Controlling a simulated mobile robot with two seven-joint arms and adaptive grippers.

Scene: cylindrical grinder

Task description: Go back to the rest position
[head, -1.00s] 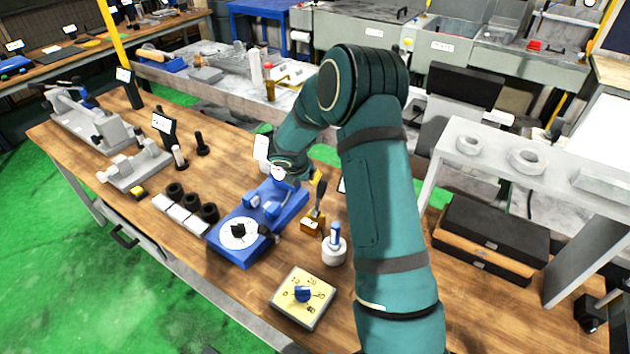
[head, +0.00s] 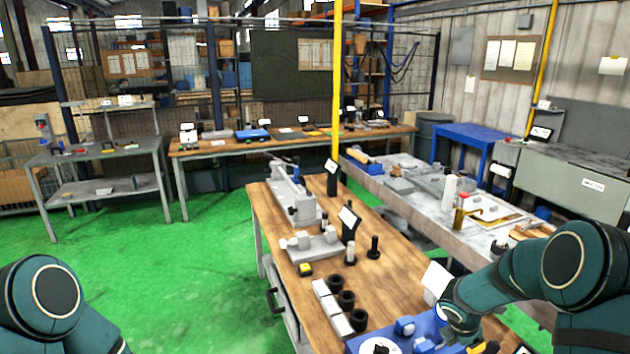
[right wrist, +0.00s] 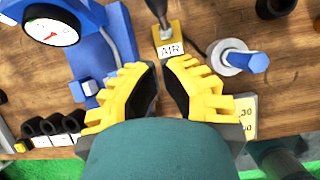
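My right gripper (right wrist: 158,66) has yellow fingers spread apart, with nothing between them in the right wrist view. It hangs over the wooden bench (head: 410,272), near the blue fixture (head: 408,328) and a small brass block marked AIR (right wrist: 169,42). In the head view only a little yellow of this gripper shows at the bottom edge, and my right arm comes in from the right. My left arm (head: 55,295) shows at the lower left of the head view, over the green floor. Its gripper is out of the picture.
In the right wrist view, a white round base with a blue handle (right wrist: 260,62) stands right of the AIR block, and a dial gauge (right wrist: 50,28) is at upper left. Black rings (head: 346,300) and grey fixtures (head: 312,245) stand on the bench. Green floor (head: 180,255) is clear at left.

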